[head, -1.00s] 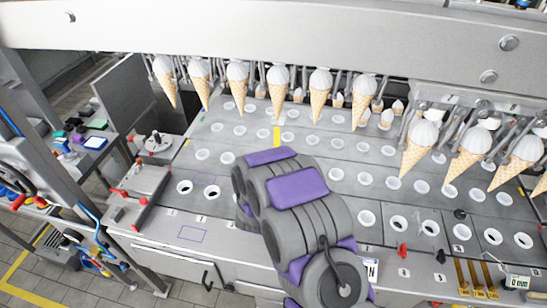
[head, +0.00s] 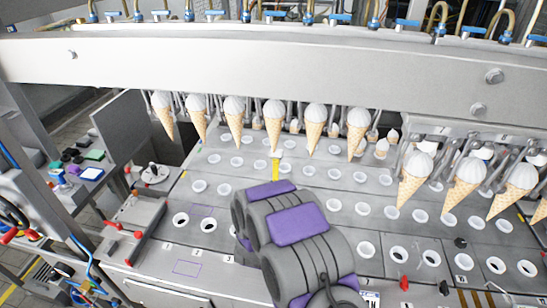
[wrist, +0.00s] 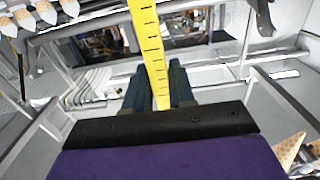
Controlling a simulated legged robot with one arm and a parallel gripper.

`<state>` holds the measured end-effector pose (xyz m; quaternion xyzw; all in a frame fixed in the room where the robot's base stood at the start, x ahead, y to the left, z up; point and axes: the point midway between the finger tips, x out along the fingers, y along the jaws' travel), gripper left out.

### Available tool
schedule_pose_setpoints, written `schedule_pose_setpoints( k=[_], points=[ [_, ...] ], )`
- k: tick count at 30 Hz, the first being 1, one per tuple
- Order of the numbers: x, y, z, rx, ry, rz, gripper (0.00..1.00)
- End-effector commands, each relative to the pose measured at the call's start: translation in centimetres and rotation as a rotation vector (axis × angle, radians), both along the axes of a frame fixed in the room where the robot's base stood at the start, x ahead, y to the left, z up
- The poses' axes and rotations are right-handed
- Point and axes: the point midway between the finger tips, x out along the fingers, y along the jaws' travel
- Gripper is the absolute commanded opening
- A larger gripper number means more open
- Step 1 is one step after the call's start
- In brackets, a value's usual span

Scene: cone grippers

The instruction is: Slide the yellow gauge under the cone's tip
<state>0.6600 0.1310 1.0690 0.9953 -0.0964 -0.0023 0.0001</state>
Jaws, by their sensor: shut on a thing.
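The yellow gauge (head: 275,170) is a narrow strip standing out beyond my arm in the head view. In the wrist view the gauge (wrist: 151,40) shows dark tick marks and runs up from between the fingers. My gripper (wrist: 160,82) is shut on it; in the head view my own arm hides the fingers. The cone nearest the gauge (head: 274,125) hangs tip down, one of a row, with a white top and a tan waffle body. Its tip shows just above the gauge's far end in the picture. I cannot tell whether the gauge is directly beneath it.
Several other cones (head: 315,128) hang on both sides in the same row. More cones (head: 464,182) hang nearer at the right. The grey plate (head: 225,185) below has rows of round holes. A thick white beam (head: 260,72) crosses above the cones.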

Motion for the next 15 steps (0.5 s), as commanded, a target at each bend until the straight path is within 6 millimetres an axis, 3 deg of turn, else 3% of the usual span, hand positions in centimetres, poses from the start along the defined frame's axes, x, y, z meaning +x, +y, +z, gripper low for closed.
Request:
schedule_pose_setpoints(
  k=[15],
  points=[
    [0.18,0.74,0.08,0.000,-0.002,0.001,0.00]
  ],
)
